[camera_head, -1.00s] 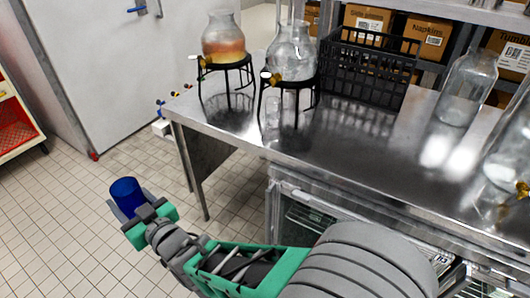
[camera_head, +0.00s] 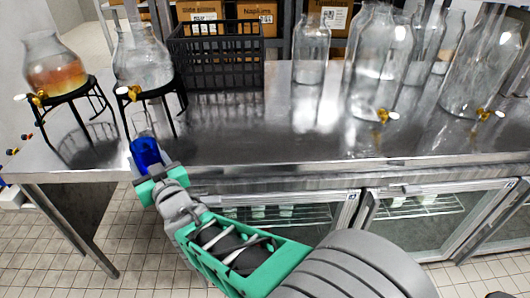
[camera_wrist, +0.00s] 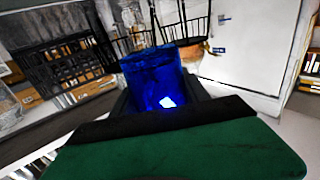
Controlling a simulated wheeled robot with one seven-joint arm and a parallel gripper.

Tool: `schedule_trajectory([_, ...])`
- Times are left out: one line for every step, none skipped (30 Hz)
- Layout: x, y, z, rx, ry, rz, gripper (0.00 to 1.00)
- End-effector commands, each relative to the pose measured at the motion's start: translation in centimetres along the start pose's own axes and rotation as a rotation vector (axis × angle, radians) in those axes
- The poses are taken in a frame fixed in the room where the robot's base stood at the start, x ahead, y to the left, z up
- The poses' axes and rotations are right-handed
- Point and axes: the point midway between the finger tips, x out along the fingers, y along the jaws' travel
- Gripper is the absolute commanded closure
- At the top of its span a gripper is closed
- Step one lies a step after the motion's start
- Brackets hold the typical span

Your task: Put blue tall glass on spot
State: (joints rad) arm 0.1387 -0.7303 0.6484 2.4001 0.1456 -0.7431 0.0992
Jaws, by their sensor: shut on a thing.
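The blue tall glass (camera_head: 146,153) is in my gripper (camera_head: 152,174), which is shut on it. In the head view the glass shows at the front edge of the steel counter (camera_head: 240,140), below the dispenser with clear liquid. Whether it is over the counter top or just in front of it I cannot tell. In the wrist view the blue glass (camera_wrist: 155,80) stands between the fingers, its lower part hidden by my gripper. A clear glass (camera_head: 141,122) shows just behind the blue one. I see no clearly marked spot.
Two dispensers on black stands, one orange (camera_head: 55,70) and one clear (camera_head: 143,58), stand at the left. Large glass jars (camera_head: 373,70) stand at the right. The counter's middle is clear. Glass-fronted cabinets (camera_head: 430,210) are below.

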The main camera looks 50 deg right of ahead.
Motion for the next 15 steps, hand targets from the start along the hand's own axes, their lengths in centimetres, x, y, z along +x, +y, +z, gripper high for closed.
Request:
schedule_trajectory([0.9, 3.0, 0.5, 0.0, 0.006, 0.073, 1.0])
schedule_trajectory([1.3, 4.8, 0.2, -0.001, 0.007, 0.116, 1.0])
schedule_trajectory([1.7, 7.2, -0.2, 0.0, 0.006, 0.175, 1.0])
schedule_trajectory([1.8, 9.1, -0.6, 0.0, 0.006, 0.22, 1.0])
schedule_trajectory([1.9, 11.0, -1.0, 0.0, 0.007, 0.267, 1.0])
schedule_trajectory([1.8, 13.5, -1.5, 0.0, 0.007, 0.327, 1.0])
schedule_trajectory([1.7, 15.3, -1.9, 0.0, 0.006, 0.371, 1.0])
schedule_trajectory([1.5, 17.0, -2.3, 0.0, 0.006, 0.411, 1.0])
schedule_trajectory([1.1, 18.9, -2.8, 0.0, 0.005, 0.461, 1.0])
schedule_trajectory([0.8, 20.2, -3.2, -0.001, 0.006, 0.494, 1.0])
schedule_trajectory([0.4, 21.4, -3.5, 0.0, 0.004, 0.523, 1.0])
schedule_trajectory([0.0, 22.6, -4.0, -0.001, 0.004, 0.555, 1.0])
schedule_trajectory([-0.3, 23.4, -4.2, -0.001, 0.003, 0.576, 1.0])
schedule_trajectory([-0.5, 24.0, -4.4, -0.001, 0.003, 0.591, 1.0])
schedule_trajectory([-0.7, 24.6, -4.7, 0.0, 0.002, 0.607, 1.0])
